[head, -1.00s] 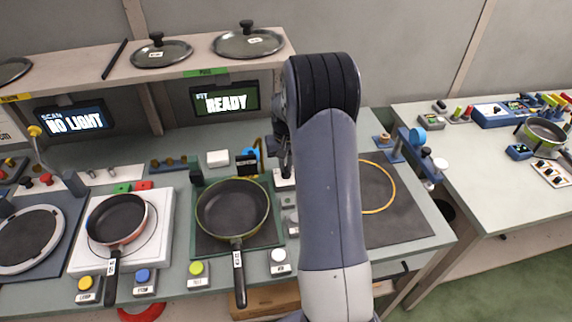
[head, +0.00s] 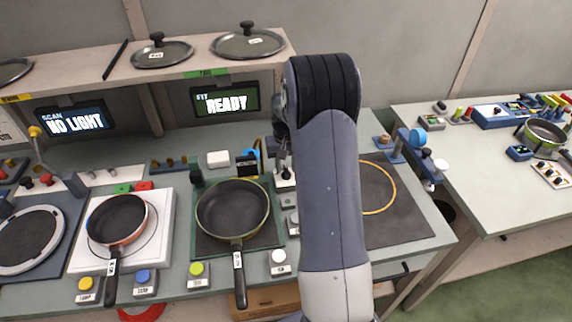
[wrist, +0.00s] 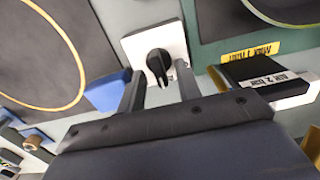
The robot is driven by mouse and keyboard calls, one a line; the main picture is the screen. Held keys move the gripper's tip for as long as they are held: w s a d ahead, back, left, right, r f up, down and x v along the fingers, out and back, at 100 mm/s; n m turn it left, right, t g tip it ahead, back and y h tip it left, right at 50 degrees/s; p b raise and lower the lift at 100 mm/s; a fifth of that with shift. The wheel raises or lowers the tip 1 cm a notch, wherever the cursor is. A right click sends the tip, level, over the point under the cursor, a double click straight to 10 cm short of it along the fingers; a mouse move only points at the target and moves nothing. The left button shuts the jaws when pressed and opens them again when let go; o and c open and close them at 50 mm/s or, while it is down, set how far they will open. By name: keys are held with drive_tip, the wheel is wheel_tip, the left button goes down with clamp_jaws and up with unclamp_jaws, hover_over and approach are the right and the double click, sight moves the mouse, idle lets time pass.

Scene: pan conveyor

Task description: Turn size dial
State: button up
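The size dial (wrist: 158,62) is a black knob with a pointer on a white square plate, seen ahead of my fingers in the wrist view. In the head view its white plate (head: 285,184) shows just below my gripper (head: 284,168), beside the pan station. My gripper also shows in the wrist view (wrist: 160,80): its two fingers are apart, one on each side of the knob. The fingers look clear of the knob; whether they touch it I cannot tell. My arm hides part of the bench to the right of the dial.
A black pan (head: 232,208) sits on the station left of the dial, under a screen (head: 226,100) reading "FIT READY". A black block with a label (wrist: 262,80) stands close beside my fingers. A blue part (wrist: 108,92) lies on the other side.

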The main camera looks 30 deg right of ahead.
sight(286, 167)
wheel_tip(286, 167, up, 11)
drive_tip(key=shift+b, duration=0.35)
drive_tip(key=shift+f, duration=0.15)
wheel_tip(286, 167, down, 11)
drive_tip(key=shift+r+p, duration=0.2)
drive_tip(key=shift+p, duration=0.2)
drive_tip(key=shift+f, duration=0.1)
idle(0.5)
